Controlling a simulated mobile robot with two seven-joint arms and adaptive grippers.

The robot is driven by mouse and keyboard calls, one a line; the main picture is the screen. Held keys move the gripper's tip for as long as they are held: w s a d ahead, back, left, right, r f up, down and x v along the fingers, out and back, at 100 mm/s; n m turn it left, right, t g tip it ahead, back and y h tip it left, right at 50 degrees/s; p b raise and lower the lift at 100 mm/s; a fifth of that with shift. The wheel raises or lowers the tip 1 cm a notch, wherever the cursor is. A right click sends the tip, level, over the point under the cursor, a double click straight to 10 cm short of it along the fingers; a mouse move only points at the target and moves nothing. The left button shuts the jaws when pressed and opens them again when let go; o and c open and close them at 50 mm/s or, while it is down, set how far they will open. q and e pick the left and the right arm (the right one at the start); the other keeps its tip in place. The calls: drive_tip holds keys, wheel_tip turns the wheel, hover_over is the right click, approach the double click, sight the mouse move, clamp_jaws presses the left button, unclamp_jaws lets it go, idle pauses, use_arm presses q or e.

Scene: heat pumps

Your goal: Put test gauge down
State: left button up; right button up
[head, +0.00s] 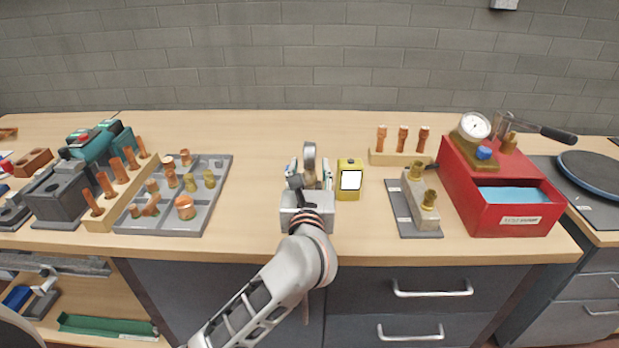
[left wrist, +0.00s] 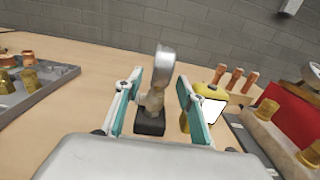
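The test gauge (head: 309,155) is a round metal-rimmed gauge seen edge-on, between the fingers of my left gripper. In the left wrist view the gauge (left wrist: 165,65) is upright on a pale metal stem above a small black block (left wrist: 150,122), which appears to rest on the table. My left gripper (head: 309,172) is open around the stem. In the left wrist view its teal-sided fingers (left wrist: 158,98) stand apart, with a gap on each side of the stem. The dial face is turned away and hidden. My right gripper is not in view.
A yellow meter (head: 349,179) stands close right of the gripper. Further right are a brass-ported block (head: 418,200) and a red box (head: 500,190) with a dial gauge (head: 475,125) on top. A grey fittings tray (head: 215,195) is left. Table behind the gripper is clear.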

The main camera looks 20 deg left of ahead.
use_arm(q)
drive_tip(key=x, duration=0.3)
drive_tip(key=shift+w, duration=0.15)
clamp_jaws()
drive_tip(key=shift+r, duration=0.15)
